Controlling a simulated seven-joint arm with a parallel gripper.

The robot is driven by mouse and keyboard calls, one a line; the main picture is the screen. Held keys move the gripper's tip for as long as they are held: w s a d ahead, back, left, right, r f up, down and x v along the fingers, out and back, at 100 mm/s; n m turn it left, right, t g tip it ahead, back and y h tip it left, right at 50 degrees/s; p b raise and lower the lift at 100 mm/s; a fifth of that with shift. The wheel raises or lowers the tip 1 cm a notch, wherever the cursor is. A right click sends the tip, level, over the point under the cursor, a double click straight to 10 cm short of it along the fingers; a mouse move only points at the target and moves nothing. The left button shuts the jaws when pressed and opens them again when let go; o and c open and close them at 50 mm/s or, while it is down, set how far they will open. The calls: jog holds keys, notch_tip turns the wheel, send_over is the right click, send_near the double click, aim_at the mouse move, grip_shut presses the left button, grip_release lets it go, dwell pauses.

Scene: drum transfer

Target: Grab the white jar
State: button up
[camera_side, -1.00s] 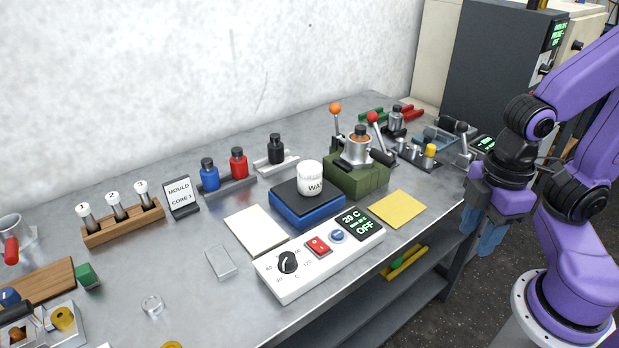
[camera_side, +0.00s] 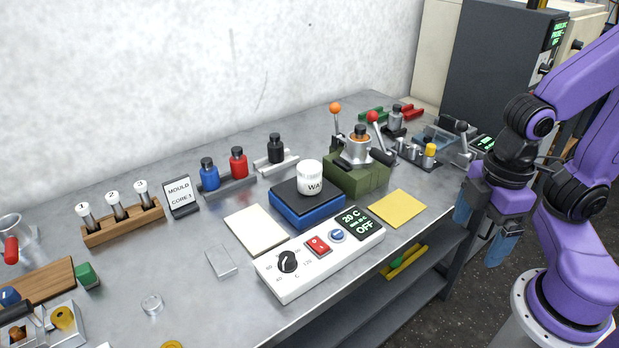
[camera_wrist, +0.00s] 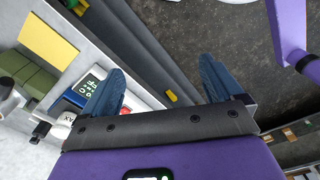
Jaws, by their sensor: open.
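The white jar (camera_side: 310,178), with dark lettering that begins "WA", stands upright on the black top of a blue hot plate (camera_side: 308,208) in the side view. In the wrist view part of the white jar (camera_wrist: 68,118) shows at the left, partly hidden behind my gripper's body. My gripper (camera_side: 478,230) is at the right, off the table's right edge and well apart from the jar. Its two blue fingers are spread and point down, with nothing between them. In the wrist view the open fingers (camera_wrist: 160,85) hang over the table's edge and the floor.
A white control box (camera_side: 320,258) reading "20 C" and "OFF" stands in front of the hot plate. A green block with a metal pot (camera_side: 358,150) and levers stands just behind and right of the jar. A yellow pad (camera_side: 398,208) lies flat to its right.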

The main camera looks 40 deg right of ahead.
jog(key=n+t+h, duration=0.9)
jog(key=n+h, duration=0.1)
jog(key=n, duration=0.4)
send_near(305, 173)
jog(key=x, duration=0.9)
jog(key=shift+w+d+f, duration=0.15)
jog(key=shift+w+d, duration=0.05)
jog(key=shift+d, duration=0.05)
jog(key=shift+d+x, duration=0.3)
jog(key=shift+x, duration=2.3)
jog(key=shift+s+r, duration=0.2)
jog(key=shift+r, duration=0.05)
jog(key=c, duration=1.2)
jog(key=shift+c, duration=1)
jog(key=shift+r, duration=0.15)
